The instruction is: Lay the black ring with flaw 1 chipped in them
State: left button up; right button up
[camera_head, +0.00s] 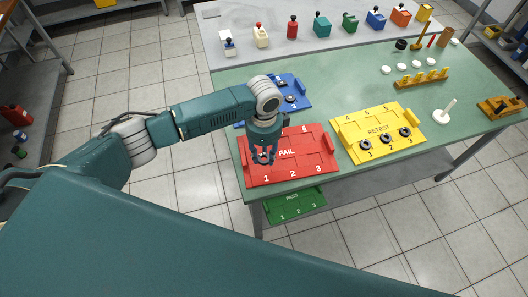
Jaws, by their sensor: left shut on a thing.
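My left gripper (264,157) points down over the left part of the red FAIL tray (316,158), near its slot 1. It is shut on a small dark thing, apparently a black ring, mostly hidden by the fingers. Three black rings sit in the yellow RETEST tray, over 1 (365,145), 2 (386,139) and 3 (405,132). The blue tray (300,84) behind my arm holds dark ring-like pieces (291,98) and is partly hidden. Flaws on the rings are too small to see. My right gripper is not in view.
A green PASS tray (297,205) lies lower, below the table's front edge. A white post on a round base (446,113), a yellow pegged rack (421,78) and white discs (402,68) stand on the right. Coloured blocks line the grey back surface.

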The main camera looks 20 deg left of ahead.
aim_at(264, 168)
pick_arm(q)
jog(key=shift+d+f+b, duration=0.1)
jog(key=shift+f+b, duration=0.25)
jog(key=shift+f, duration=0.5)
notch_tip(264, 168, down, 2)
jog(key=shift+b, duration=0.6)
jog(key=shift+f+b, duration=0.45)
jog(key=shift+f, duration=0.45)
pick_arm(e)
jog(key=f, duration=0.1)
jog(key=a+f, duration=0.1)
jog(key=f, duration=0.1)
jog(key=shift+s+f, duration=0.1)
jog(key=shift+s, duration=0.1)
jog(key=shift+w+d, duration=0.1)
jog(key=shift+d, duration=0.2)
pick_arm(q)
jog(key=shift+f, duration=0.15)
jog(key=o, duration=1.1)
jog(key=shift+c, duration=0.3)
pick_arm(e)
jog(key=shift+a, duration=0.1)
